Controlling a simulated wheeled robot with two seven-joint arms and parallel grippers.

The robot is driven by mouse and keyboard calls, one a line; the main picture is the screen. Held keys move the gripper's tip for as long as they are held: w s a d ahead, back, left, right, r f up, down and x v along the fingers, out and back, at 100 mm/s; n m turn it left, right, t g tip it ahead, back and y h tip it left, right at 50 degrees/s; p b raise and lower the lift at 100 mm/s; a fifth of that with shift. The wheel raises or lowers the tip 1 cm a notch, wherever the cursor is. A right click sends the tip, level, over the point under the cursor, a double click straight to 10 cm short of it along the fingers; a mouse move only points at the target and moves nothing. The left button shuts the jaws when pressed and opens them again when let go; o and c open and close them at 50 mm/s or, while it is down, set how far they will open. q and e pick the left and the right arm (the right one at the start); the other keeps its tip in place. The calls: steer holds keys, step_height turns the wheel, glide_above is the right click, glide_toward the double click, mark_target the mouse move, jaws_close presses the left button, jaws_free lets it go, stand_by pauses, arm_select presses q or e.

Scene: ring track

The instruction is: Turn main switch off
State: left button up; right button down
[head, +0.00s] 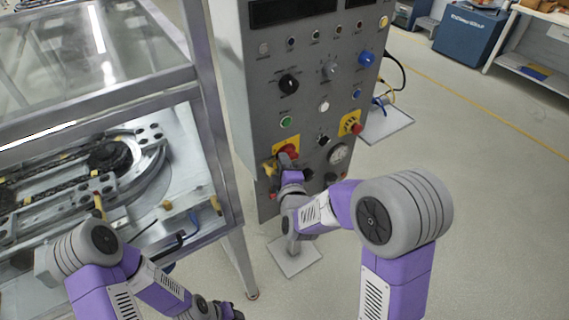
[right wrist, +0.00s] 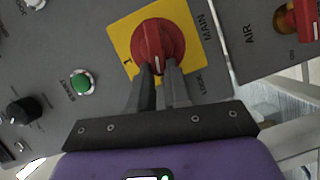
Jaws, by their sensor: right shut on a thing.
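The main switch is a round red knob on a yellow plate, low on the grey control panel (head: 305,70). In the right wrist view the red knob (right wrist: 158,40) fills the upper middle, with the words MAIN and LOCK and a 1 beside it. My right gripper (right wrist: 160,70) is shut on the knob's grip bar, its two dark fingers on either side of it. In the head view the gripper (head: 284,163) partly hides the main switch (head: 289,151). My left gripper (head: 228,312) is low at the bottom edge, away from the panel, its fingers unclear.
A green button (right wrist: 82,84) and a black selector knob (right wrist: 22,110) sit near the main switch. A red AIR knob on yellow (head: 352,124) is to its right. A metal-framed glass machine (head: 215,130) stands left of the panel.

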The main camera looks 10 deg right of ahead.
steer(key=shift+w+f+n+t+b, duration=0.15)
steer(key=shift+n+t+b, duration=0.1)
steer(key=shift+n, duration=0.25)
steer(key=shift+s+f+n+t+b, duration=0.1)
steer(key=shift+n+t+b, duration=0.15)
steer(key=shift+n, duration=0.25)
steer(key=shift+w+d, duration=0.1)
steer(key=c, duration=1.1)
jaws_free()
steer(key=shift+s+a+f+b, duration=0.1)
steer(key=shift+s+a+b, duration=0.05)
steer(key=shift+s+b, duration=1.7)
steer(key=shift+s+a+f+b, duration=0.1)
steer(key=shift+s+b, duration=1.55)
steer(key=shift+s, duration=0.25)
